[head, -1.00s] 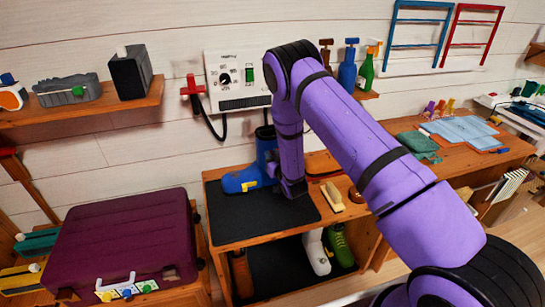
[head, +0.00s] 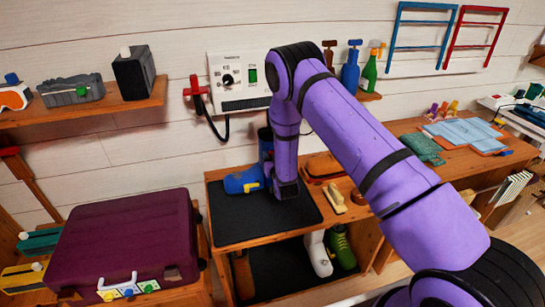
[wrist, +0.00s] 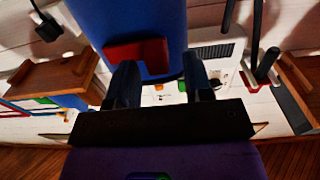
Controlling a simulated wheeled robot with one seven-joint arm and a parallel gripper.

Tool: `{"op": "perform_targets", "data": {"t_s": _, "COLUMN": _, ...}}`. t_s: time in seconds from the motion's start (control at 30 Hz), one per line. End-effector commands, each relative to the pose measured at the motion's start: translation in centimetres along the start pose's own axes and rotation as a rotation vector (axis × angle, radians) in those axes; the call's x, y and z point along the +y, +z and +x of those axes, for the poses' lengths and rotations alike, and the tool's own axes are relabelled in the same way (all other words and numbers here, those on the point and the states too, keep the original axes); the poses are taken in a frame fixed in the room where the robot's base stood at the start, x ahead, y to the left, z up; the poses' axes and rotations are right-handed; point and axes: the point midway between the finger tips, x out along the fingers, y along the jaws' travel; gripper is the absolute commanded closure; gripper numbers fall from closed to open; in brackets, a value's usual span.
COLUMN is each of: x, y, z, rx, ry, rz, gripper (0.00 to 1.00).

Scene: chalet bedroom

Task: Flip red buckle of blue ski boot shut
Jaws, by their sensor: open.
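The blue ski boot (head: 238,182) stands on the black mat of the wooden bench, its toe pointing left, with a yellow buckle (head: 252,186) on its foot. My arm hides part of the boot in the head view. My gripper (head: 286,194) is low at the boot's right side. In the wrist view the boot's blue shell (wrist: 125,18) fills the top centre, with the red buckle (wrist: 138,53) on it. My open gripper (wrist: 160,82) has its two dark fingers apart. The left finger is close to the buckle's lower edge; I cannot tell whether they touch.
The black mat (head: 235,222) has free room in front of the boot. A brush (head: 334,198) lies to the right of the mat. A wall box with dials (head: 240,82) hangs behind the boot. A maroon suitcase (head: 125,240) stands at the left.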

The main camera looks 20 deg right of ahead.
Motion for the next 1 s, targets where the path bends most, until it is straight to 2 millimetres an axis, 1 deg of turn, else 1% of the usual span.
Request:
{"op": "perform_targets", "data": {"t_s": 0.17, "x": 0.0, "y": 0.0, "z": -0.7, "rx": -0.002, "ry": 0.000, "rz": 0.000, "gripper": 0.53}}
{"op": "perform_targets", "data": {"t_s": 0.27, "x": 0.0, "y": 0.0, "z": -1.9, "rx": -0.002, "ry": -0.001, "rz": 0.000, "gripper": 0.53}}
{"op": "perform_targets", "data": {"t_s": 0.5, "x": 0.0, "y": 0.1, "z": -6.5, "rx": -0.004, "ry": 0.000, "rz": -0.001, "gripper": 0.53}}
{"op": "perform_targets", "data": {"t_s": 0.7, "x": 0.0, "y": 0.1, "z": -9.5, "rx": -0.002, "ry": 0.000, "rz": 0.000, "gripper": 0.53}}
{"op": "perform_targets", "data": {"t_s": 0.83, "x": 0.0, "y": 0.1, "z": -10.5, "rx": -0.002, "ry": -0.001, "rz": 0.000, "gripper": 0.53}}
{"op": "perform_targets", "data": {"t_s": 1.0, "x": 0.0, "y": 0.0, "z": -10.8, "rx": 0.001, "ry": -0.001, "rz": 0.000, "gripper": 0.53}}
